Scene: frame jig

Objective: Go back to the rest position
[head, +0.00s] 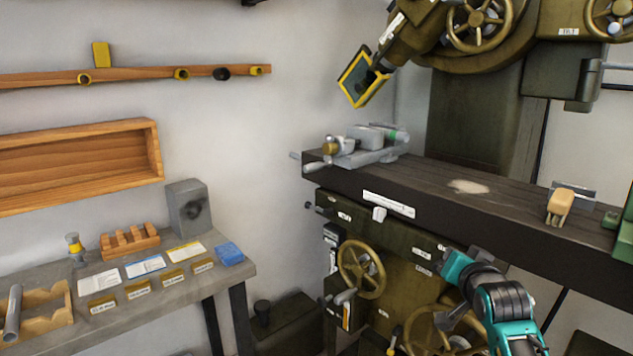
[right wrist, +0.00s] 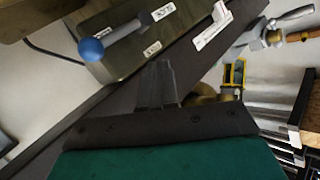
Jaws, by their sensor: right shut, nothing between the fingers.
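My right gripper (right wrist: 158,68) shows in the right wrist view with its dark fingers together and nothing between them. In the head view my right arm reaches in from the bottom right, in front of the milling machine's lower body. It is below the front edge of the machine table (head: 440,188), apart from the things on it. My left gripper and arm are not in view.
A vise (head: 365,150) sits at the table's left end. A tan-handled brush (head: 560,205) lies farther right. Handwheels (head: 361,268) stick out below the table. A workbench (head: 235,268) with cards, a wooden rack and a blue block stands at left, under wall shelves.

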